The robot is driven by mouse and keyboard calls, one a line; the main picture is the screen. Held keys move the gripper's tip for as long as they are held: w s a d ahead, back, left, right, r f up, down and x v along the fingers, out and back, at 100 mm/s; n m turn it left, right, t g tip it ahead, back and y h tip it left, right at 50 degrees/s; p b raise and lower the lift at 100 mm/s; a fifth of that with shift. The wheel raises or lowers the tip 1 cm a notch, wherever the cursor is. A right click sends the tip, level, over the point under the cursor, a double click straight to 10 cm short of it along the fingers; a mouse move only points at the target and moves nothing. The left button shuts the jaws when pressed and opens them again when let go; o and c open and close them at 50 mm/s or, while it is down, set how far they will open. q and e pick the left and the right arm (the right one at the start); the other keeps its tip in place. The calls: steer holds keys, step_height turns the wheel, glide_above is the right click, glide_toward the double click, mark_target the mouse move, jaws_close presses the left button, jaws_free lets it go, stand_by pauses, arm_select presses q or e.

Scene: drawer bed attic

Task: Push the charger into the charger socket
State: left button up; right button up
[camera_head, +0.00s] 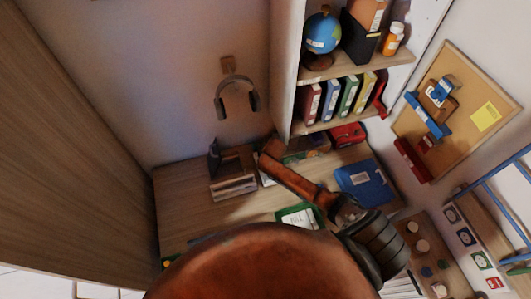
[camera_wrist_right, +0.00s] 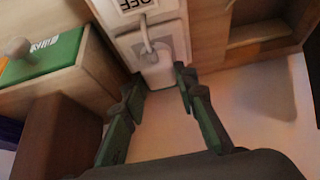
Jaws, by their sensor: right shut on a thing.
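In the right wrist view the white charger (camera_wrist_right: 159,73) with its pale cable (camera_wrist_right: 146,38) is at the upper middle. A white socket plate (camera_wrist_right: 178,36) lies directly behind the charger. I cannot tell how far the charger is in, since its contact face is hidden. In the head view my right gripper, the charger and the socket cannot be made out. My left gripper is not in view.
In the wrist view a green box (camera_wrist_right: 45,58) and a brown block (camera_wrist_right: 55,140) stand at left. A wooden compartment (camera_wrist_right: 262,30) is at upper right. The head view shows a desk (camera_head: 185,205), headphones (camera_head: 237,100), a blue folder (camera_head: 362,182) and bookshelves (camera_head: 345,69).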

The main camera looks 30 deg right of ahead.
steer(key=shift+f, duration=0.5)
steer(key=o, duration=1.1)
steer(key=shift+o, duration=0.2)
steer(key=shift+r, duration=0.15)
steer(key=v, duration=1.1)
steer(key=shift+s+r, duration=0.3)
